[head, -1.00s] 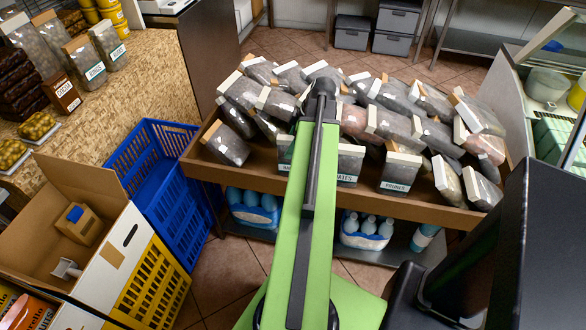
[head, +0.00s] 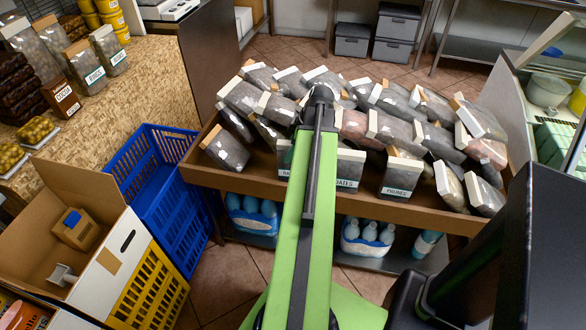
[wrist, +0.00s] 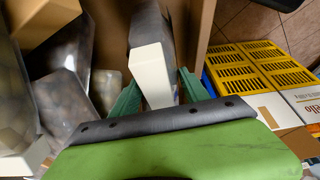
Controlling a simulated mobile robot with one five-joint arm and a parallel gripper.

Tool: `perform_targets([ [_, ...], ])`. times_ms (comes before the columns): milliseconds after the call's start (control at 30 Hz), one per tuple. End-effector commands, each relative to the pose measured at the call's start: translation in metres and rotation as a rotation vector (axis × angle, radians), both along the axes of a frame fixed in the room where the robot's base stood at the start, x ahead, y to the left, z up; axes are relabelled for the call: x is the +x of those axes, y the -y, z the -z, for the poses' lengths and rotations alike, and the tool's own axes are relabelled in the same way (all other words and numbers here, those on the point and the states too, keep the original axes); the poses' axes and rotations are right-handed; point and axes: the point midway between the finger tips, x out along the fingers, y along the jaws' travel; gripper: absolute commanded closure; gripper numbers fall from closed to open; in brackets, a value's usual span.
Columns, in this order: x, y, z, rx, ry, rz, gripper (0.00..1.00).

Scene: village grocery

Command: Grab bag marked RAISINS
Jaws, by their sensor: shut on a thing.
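In the wrist view my gripper (wrist: 158,80) has its two green fingers on either side of a bag (wrist: 151,65) with a white top strip and a dark grey body. The jaws are shut on this bag; no label on it shows from here. In the head view my green arm reaches over the wooden display bin (head: 250,184) and hides my gripper. Just left of the arm, a partly hidden bag label (head: 285,172) shows letters that look like "RA". Right of the arm is another bag label (head: 348,183), partly covered. A bag marked PRUNES (head: 399,180) stands further right.
Many jumbled bags (head: 400,130) fill the bin behind. A blue crate (head: 165,190), a yellow crate (head: 155,285) and an open cardboard box (head: 85,200) stand at left. Tiled floor shows in front.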

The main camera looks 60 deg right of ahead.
Motion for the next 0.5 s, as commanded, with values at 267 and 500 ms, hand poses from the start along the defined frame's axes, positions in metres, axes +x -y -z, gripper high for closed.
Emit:
perform_targets([
  [267,0.000,0.000,0.000,0.001,-0.001,0.001,1.00],
  [500,0.000,0.000,-0.022,0.001,-0.001,0.001,1.00],
])
